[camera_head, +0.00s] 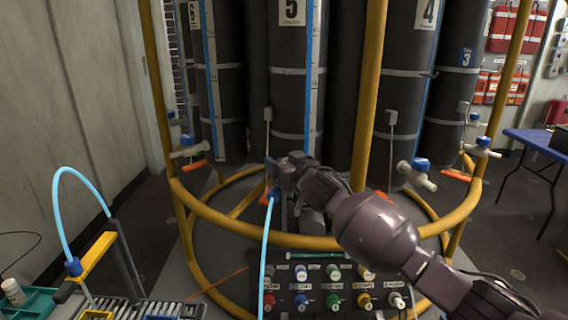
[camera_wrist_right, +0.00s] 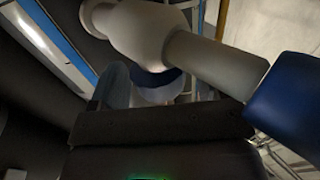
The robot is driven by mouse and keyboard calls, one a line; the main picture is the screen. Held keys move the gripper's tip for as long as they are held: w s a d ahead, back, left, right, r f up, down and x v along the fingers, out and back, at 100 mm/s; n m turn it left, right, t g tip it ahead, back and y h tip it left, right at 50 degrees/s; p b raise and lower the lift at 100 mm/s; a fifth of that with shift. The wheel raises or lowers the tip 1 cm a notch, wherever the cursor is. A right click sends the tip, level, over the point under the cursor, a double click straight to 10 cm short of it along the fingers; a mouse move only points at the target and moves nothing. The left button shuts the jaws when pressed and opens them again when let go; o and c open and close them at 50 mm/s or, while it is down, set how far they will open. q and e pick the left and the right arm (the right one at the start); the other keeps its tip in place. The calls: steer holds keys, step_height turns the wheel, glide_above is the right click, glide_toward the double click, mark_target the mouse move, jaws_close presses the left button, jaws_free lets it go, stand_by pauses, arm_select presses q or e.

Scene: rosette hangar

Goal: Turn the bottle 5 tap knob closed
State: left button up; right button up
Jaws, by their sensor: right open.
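Bottle 5 is the tall dark cylinder (camera_head: 292,75) with the "5" label, at the centre of the head view. My right gripper (camera_head: 275,168) is at its tap, low in front of the bottle, and hides most of it. In the right wrist view the pale grey tap body (camera_wrist_right: 180,40) crosses the top, close to the gripper. A dark blue part, seemingly the knob (camera_wrist_right: 160,78), shows beneath it, partly hidden by my gripper. The right gripper is open; whether its fingers touch the knob is unclear. A blue connector (camera_head: 274,192) with a light blue hose (camera_head: 265,250) hangs at the tap. My left gripper is out of view.
A yellow tubular frame (camera_head: 230,228) rings the bottles. Other taps stand at the left (camera_head: 188,150) and right (camera_head: 417,173). A panel of coloured knobs (camera_head: 325,285) is below. A rack with a yellow handle (camera_head: 90,265) stands lower left, a blue table (camera_head: 540,142) at right.

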steer(key=c, duration=0.9)
steer(key=shift+a, duration=0.1)
